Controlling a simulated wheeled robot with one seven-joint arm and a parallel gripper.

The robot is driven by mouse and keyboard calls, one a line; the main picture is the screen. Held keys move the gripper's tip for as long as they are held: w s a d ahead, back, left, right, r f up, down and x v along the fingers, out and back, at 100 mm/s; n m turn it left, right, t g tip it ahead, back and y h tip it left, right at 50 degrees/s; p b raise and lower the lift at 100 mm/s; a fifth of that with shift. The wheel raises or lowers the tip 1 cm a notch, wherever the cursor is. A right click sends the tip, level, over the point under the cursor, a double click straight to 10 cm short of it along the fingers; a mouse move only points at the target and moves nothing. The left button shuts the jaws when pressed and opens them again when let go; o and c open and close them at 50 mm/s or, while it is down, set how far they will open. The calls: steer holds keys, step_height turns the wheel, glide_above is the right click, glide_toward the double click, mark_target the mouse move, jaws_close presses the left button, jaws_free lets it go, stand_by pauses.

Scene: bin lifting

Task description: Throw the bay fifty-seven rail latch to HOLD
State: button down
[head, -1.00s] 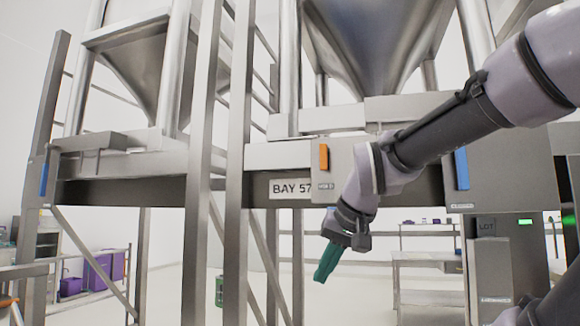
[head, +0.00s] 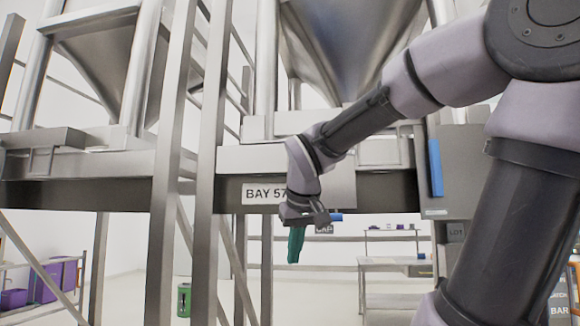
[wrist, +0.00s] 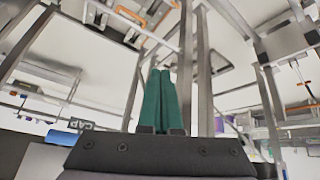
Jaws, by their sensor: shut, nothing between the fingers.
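The BAY 57 sign (head: 260,194) is on the steel rail (head: 232,158) at centre left. The orange latch handle seen beside the sign earlier is now hidden behind my arm in the head view, so I cannot see its position. My gripper (head: 295,246) hangs below the rail, its green fingers pointing down and closed together with nothing between them. The wrist view shows the same shut fingers (wrist: 161,85). A blue handle (head: 335,217) lies roughly level just right of my gripper, above a CAP label (head: 324,229). That label also shows in the wrist view (wrist: 82,125).
A second blue handle (head: 435,167) stands upright on a grey panel at right. Steel posts and a ladder-like frame (head: 205,160) rise just left of the sign. A hopper (head: 345,45) is above. A bench (head: 395,264) and purple bins (head: 50,282) stand behind.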

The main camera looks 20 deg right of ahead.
steer(key=w+d+r+n+t+h, duration=0.1)
steer(key=w+d+r+n+h, duration=0.25)
steer(key=w+r, duration=0.4)
steer(key=w+d+r+n+t+h, duration=0.1)
steer(key=w+d+r+n+h, duration=0.2)
steer(key=w+r, duration=0.5)
steer(key=w+a+r+n+t+h, duration=0.2)
steer(key=w+a+r+t+h, duration=0.1)
steer(key=w+r, duration=0.7)
steer(key=shift+w+a+r+n+t+h, duration=0.3)
steer(key=shift+w+a+n+t+h, duration=0.15)
steer(key=shift+h, duration=0.8)
steer(key=shift+w, duration=0.1)
steer(key=w+d, duration=0.4)
steer(key=d, duration=0.6)
steer(key=shift+w+d, duration=0.15)
steer(key=shift+d, duration=0.2)
steer(key=shift+f, duration=0.1)
